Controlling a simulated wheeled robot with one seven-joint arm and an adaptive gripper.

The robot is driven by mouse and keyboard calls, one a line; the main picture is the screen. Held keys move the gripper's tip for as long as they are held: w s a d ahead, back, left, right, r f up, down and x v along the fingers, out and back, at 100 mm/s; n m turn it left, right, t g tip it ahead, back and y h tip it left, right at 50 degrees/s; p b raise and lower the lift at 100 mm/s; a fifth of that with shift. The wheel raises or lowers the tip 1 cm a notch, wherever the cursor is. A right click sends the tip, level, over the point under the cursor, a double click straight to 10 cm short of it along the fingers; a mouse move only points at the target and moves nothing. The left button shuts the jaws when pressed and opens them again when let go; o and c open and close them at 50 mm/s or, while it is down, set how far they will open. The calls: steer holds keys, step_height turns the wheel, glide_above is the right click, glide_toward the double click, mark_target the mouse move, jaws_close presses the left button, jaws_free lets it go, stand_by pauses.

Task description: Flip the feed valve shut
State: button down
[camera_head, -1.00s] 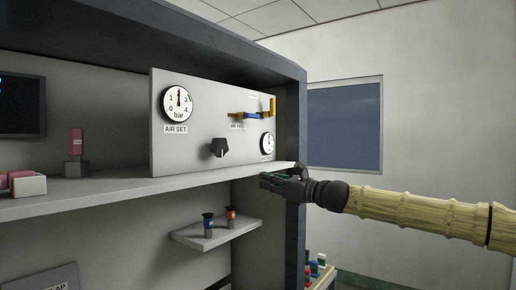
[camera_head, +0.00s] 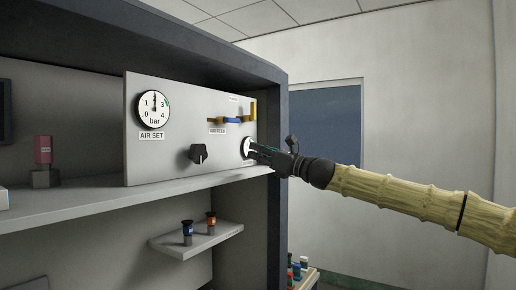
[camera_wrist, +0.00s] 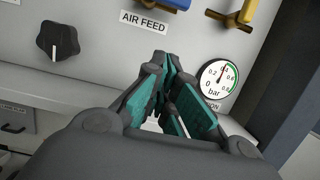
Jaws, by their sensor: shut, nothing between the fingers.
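The feed valve is on the upright grey panel (camera_head: 175,120). Its blue handle (camera_head: 231,121) lies about level along a brass pipe, above and right of the AIR FEED label (camera_head: 217,131). The handle's lower edge also shows at the top of the wrist view (camera_wrist: 176,4), with the AIR FEED label (camera_wrist: 144,22) below it. My gripper (camera_head: 256,151) is shut and empty, below the handle and in front of the small gauge. In the wrist view its fingertips (camera_wrist: 164,60) meet below the label.
A small bar gauge (camera_wrist: 220,79) is close right of my fingers. A black knob (camera_head: 198,153) and the AIR SET gauge (camera_head: 154,108) are to the left. The shelf (camera_head: 90,203) runs below the panel. A dark cabinet post (camera_head: 278,150) is at the right.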

mark_target(228, 121)
steer(key=p+x, duration=0.2)
steer(key=x, duration=0.1)
steer(key=r+p+x, duration=0.1)
steer(key=x, duration=0.3)
steer(key=shift+a+r+p, duration=0.1)
steer(key=shift+r+p, duration=0.1)
steer(key=shift+p, duration=0.2)
steer(key=shift+w+r, duration=0.15)
steer(key=shift+r, duration=0.2)
steer(key=shift+s+r+p, duration=0.25)
steer(key=shift+r+p, duration=0.45)
steer(key=shift+r, duration=0.25)
steer(key=shift+w, duration=0.15)
